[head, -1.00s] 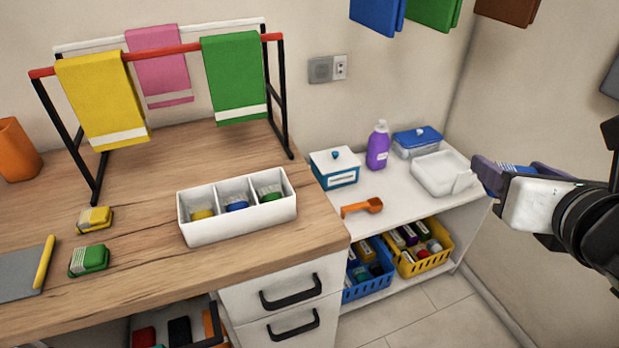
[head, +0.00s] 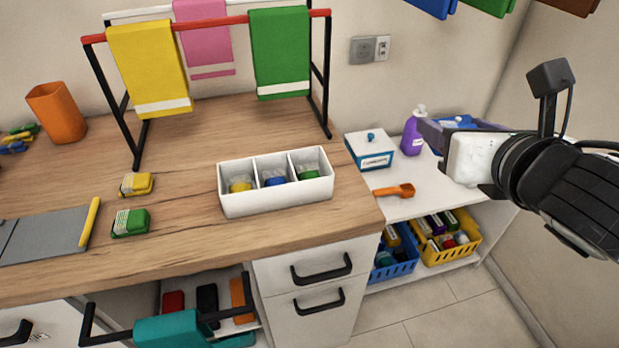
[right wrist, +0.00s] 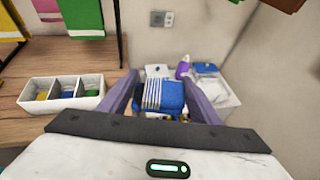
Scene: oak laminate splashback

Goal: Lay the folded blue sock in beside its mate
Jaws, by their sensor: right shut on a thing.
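The folded blue sock with white stripes (right wrist: 163,97) is held between the two purple fingers of my right gripper (right wrist: 161,94), as the right wrist view shows. In the head view my right gripper (head: 440,130) is in the air at the right, above the low white shelf, and I cannot make out the sock clearly there. The white three-compartment box (head: 262,203) stands on the wooden counter, to the left of the gripper. Its mate, a blue sock (head: 275,181), lies in the middle compartment, with a yellow sock (head: 241,186) left and a green sock (head: 308,173) right. My left gripper is out of view.
A yellow sock (head: 136,184) and a green sock (head: 131,222) lie on the counter left of the box. A towel rack (head: 328,75) stands behind it. A white box with blue knob (head: 370,150), a purple bottle (head: 412,131) and an orange scoop (head: 394,190) are on the shelf.

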